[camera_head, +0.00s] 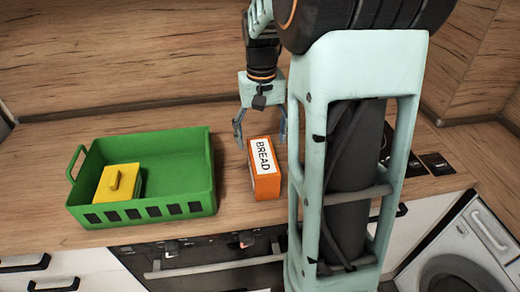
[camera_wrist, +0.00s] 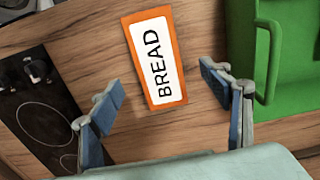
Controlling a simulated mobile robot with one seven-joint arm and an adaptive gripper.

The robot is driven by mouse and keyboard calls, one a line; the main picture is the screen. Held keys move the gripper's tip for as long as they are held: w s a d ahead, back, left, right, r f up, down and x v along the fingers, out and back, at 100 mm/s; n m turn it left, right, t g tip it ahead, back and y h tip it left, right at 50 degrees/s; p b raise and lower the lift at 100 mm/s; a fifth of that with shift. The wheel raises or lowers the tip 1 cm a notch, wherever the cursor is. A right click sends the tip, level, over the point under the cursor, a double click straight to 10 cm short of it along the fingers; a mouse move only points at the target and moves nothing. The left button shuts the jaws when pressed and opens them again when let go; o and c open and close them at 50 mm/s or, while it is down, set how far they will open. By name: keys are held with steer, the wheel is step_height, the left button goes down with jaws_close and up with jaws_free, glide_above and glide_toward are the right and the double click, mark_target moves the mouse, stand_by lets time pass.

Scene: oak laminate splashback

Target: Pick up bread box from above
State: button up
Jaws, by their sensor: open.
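The bread box (camera_head: 265,168) is a small orange box with a white label reading BREAD, standing on the wooden counter to the right of the green basket. In the wrist view its labelled face (camera_wrist: 155,57) lies ahead of my fingers, slightly tilted in the picture. My gripper (camera_head: 260,128) is open and points down above and behind the box. In the wrist view the blue-padded fingers (camera_wrist: 161,92) are spread wide with nothing between their pads.
A green basket (camera_head: 207,170) with slotted sides stands left of the box and holds a yellow lidded item (camera_head: 117,184). A dark cooktop (camera_wrist: 38,118) lies on the other side. The splashback (camera_head: 120,50) rises behind the counter. Bare counter surrounds the box.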

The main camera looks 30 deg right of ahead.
mark_target(265, 156)
steer(key=shift+s+d, duration=0.1)
steer(key=shift+d, duration=0.35)
steer(key=shift+d+f, duration=0.1)
steer(key=shift+f, duration=0.2)
step_height(265, 156, down, 5)
steer(key=shift+f, duration=0.1)
steer(key=f, duration=0.5)
steer(key=shift+a+f, duration=0.1)
steer(key=shift+a, duration=0.25)
steer(key=c, duration=1.6)
steer(key=shift+p, duration=0.3)
